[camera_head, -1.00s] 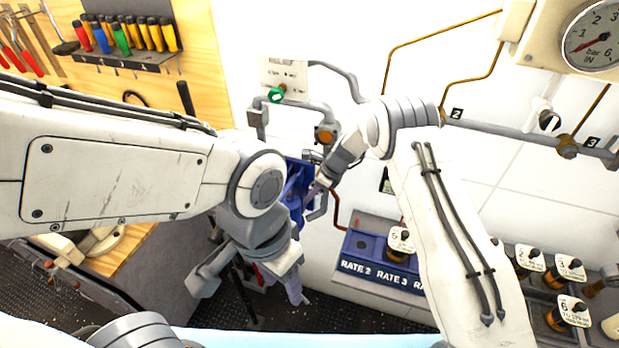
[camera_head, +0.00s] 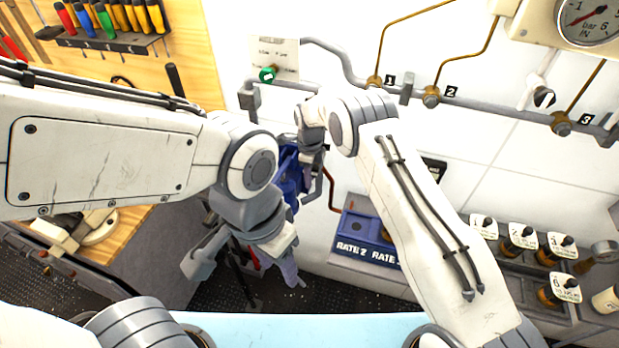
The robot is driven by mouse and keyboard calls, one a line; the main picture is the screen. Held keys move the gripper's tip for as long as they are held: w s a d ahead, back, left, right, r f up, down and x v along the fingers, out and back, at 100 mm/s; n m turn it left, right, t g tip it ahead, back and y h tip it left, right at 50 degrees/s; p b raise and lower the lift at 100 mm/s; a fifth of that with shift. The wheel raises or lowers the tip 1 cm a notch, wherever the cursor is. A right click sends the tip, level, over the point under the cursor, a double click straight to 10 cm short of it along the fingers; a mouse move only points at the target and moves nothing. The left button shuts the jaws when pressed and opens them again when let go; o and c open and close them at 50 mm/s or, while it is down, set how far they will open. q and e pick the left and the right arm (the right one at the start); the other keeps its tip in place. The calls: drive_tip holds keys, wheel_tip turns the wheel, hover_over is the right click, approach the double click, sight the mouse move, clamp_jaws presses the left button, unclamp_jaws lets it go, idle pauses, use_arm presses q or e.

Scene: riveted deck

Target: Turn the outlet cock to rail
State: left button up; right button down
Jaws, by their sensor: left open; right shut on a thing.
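My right gripper (camera_head: 309,168) is in front of the blue fixture (camera_head: 291,182) by the white wall. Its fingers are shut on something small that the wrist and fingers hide. I cannot make out the outlet cock's handle or which way it points; my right wrist covers that part of the pipework. My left gripper (camera_head: 241,272) is open and empty. It hangs lower and nearer, pointing down, left of and below the blue fixture.
A green knob (camera_head: 267,75) sits below a label plate (camera_head: 273,55). A grey pipe (camera_head: 470,104) with numbered branches crosses the wall. A gauge (camera_head: 592,18) is at top right. A blue tray (camera_head: 365,248) and tagged bottles (camera_head: 553,292) stand lower right. A tool rack (camera_head: 110,38) hangs upper left.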

drive_tip(key=shift+w+a+r, duration=0.1)
drive_tip(key=shift+r, duration=0.05)
drive_tip(key=c, duration=0.6)
unclamp_jaws()
drive_tip(key=shift+r+b, duration=0.45)
drive_tip(key=shift+b, duration=0.05)
wheel_tip(320, 180, up, 8)
drive_tip(key=b, duration=0.4)
drive_tip(key=shift+r, duration=0.75)
